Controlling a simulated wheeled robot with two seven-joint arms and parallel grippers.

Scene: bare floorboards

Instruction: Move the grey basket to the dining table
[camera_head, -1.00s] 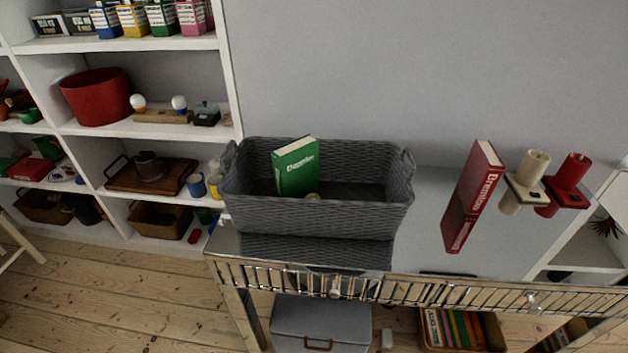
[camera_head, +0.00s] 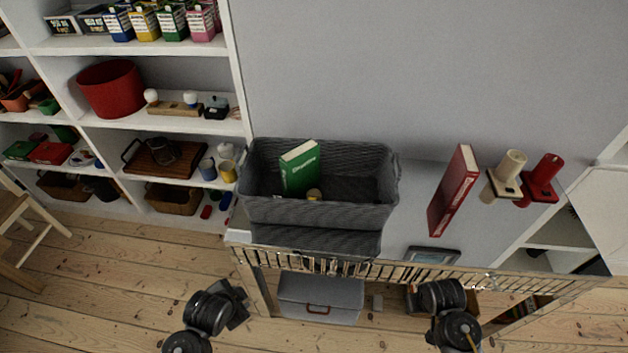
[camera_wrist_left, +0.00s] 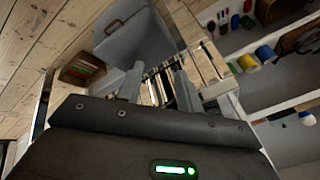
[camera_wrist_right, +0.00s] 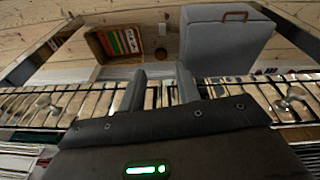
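The grey woven basket (camera_head: 315,214) stands upright on a console table with a shiny slatted front edge (camera_head: 400,272). A green book (camera_head: 299,170) stands in it, with a small yellowish item (camera_head: 314,194) beside the book. My left gripper (camera_wrist_left: 160,82) is open and empty in the left wrist view, its two fingers apart. My right gripper (camera_wrist_right: 161,88) is open and empty in the right wrist view, near the slatted edge. In the head view both arms are low in front of the table, apart from the basket. I cannot make out a dining table.
A red book (camera_head: 454,190) stands right of the basket, near a cream candle (camera_head: 510,166) and a red candle (camera_head: 546,171). A framed item (camera_head: 432,256) lies near the front edge. A grey box (camera_head: 320,297) is below. Shelves and a wooden chair (camera_head: 32,222) are left.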

